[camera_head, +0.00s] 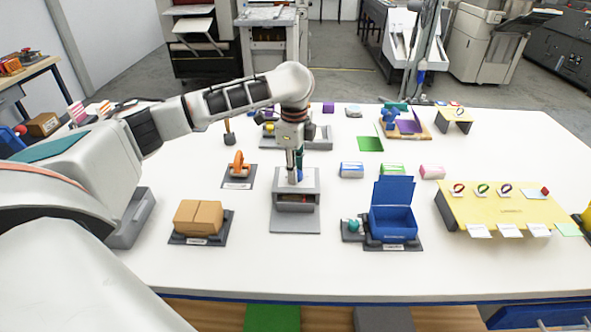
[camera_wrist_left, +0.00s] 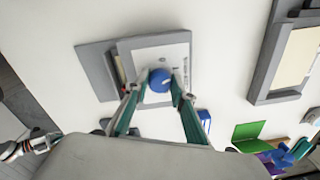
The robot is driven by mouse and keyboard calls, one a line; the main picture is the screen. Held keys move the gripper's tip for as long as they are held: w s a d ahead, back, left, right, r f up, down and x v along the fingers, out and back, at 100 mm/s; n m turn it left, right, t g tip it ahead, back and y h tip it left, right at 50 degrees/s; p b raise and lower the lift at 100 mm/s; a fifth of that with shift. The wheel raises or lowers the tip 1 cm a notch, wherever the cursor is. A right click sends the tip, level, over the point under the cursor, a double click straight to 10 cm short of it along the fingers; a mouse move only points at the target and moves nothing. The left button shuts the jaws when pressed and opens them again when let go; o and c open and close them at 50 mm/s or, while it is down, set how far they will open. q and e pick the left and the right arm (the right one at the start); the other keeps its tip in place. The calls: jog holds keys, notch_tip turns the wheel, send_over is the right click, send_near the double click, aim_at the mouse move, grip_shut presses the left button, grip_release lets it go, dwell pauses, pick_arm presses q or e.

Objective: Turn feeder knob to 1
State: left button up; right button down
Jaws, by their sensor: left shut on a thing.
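The feeder (camera_head: 296,201) is a grey box with an open front slot, standing on a grey base plate near the middle of the table. It also shows in the left wrist view (camera_wrist_left: 128,54) with a light top plate. A round blue knob (camera_wrist_left: 160,80) sits on that top plate; small markings beside it are too small to read. My left gripper (camera_wrist_left: 159,88) comes down from above, with its fingers on either side of the knob, shut on it. In the head view my left gripper (camera_head: 296,170) hides most of the knob. My right gripper is not in view.
A cardboard box (camera_head: 198,217) on a dark tray stands left of the feeder. An open blue box (camera_head: 393,222) stands to its right. Small blue, green and pink boxes lie behind it. A yellow panel (camera_head: 505,208) stands at the right. The table front is clear.

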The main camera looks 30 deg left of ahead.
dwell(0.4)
pick_arm(q)
jog(key=o, duration=1.1)
jog(key=shift+r, duration=0.15)
notch_tip(320, 180, up, 12)
jog(key=shift+s, duration=0.3)
jog(key=shift+d+f, duration=0.15)
jog(key=shift+f, duration=0.05)
